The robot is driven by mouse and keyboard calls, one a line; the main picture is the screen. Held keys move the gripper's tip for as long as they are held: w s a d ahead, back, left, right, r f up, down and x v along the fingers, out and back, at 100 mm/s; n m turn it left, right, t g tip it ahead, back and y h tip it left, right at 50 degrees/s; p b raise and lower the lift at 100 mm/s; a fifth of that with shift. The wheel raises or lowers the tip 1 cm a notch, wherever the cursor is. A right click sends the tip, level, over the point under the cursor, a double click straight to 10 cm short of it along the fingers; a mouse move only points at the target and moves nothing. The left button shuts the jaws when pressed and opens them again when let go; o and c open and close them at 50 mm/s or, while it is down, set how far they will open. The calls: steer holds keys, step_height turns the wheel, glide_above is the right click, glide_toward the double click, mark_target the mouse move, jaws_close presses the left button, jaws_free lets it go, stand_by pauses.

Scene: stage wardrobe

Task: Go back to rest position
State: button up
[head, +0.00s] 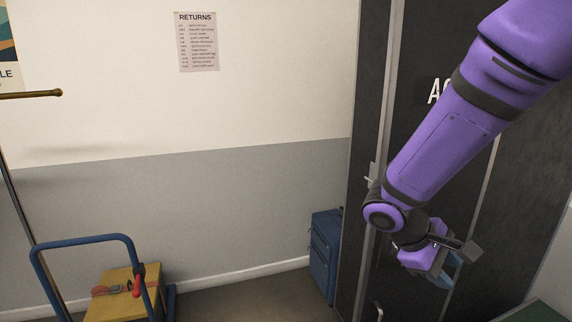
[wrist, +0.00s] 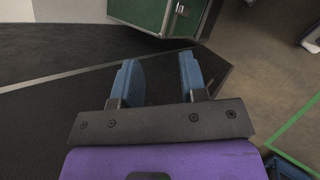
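My gripper (wrist: 160,75) shows in the wrist view with its two blue fingers apart and nothing between them. In the head view my purple arm comes down from the upper right, and my gripper (head: 450,270) hangs at the lower right in front of a dark door. The fingers are partly hidden there by the wrist.
A dark door (head: 440,60) with a handle stands behind my arm. A blue suitcase (head: 324,255) stands by the wall. A blue-handled cart (head: 85,240) carries a yellow box (head: 115,300) at lower left. A green case (wrist: 150,14) lies beyond my fingers. Floor (head: 250,295) between cart and suitcase is clear.

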steer(key=s+r+m+t+y, duration=0.7)
steer(key=s+r, duration=0.5)
steer(key=r, duration=0.5)
steer(key=shift+s+d+y, duration=0.3)
steer(key=shift+d+y, duration=0.05)
steer(key=shift+y, duration=0.55)
